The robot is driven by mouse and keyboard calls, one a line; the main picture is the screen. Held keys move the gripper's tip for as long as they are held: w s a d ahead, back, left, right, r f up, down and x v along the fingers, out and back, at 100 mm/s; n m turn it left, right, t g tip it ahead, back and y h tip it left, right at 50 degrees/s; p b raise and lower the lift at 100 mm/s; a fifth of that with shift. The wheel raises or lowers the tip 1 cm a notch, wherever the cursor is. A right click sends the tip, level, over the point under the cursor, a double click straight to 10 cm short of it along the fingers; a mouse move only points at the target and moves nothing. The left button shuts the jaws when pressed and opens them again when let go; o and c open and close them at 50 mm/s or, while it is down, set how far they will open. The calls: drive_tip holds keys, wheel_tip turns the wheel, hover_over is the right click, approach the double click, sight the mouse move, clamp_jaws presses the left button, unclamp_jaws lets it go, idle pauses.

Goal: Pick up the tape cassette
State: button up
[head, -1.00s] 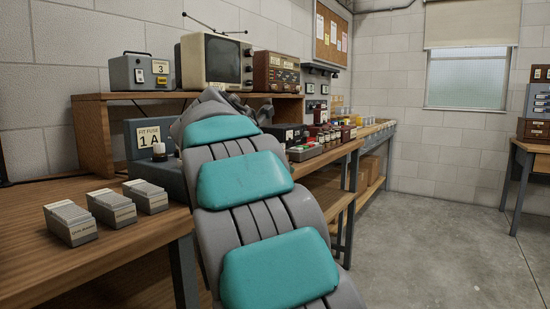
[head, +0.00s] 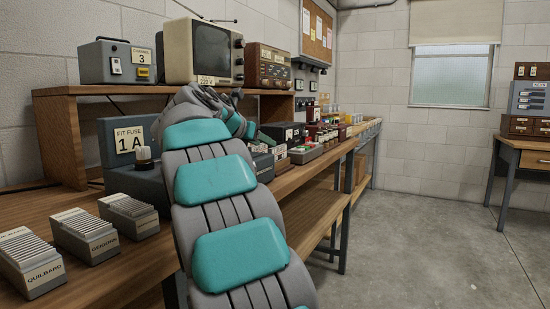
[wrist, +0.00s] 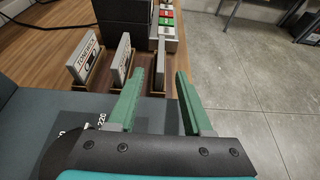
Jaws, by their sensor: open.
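In the head view my arm hides most of the gripper, and I cannot make out the cassette.
A grey fuse box (head: 126,142) stands on the bench (head: 120,272), with several card boxes (head: 84,234) in front. A shelf (head: 60,93) holds a television (head: 203,52). A device with coloured buttons (wrist: 166,20) stands beyond the upright pieces. The floor (head: 420,230) right of the bench is clear.

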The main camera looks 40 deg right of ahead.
sight(278, 157)
drive_tip(key=x, duration=0.6)
drive_tip(key=shift+r+b, duration=0.15)
drive_tip(key=shift+b, duration=0.25)
clamp_jaws()
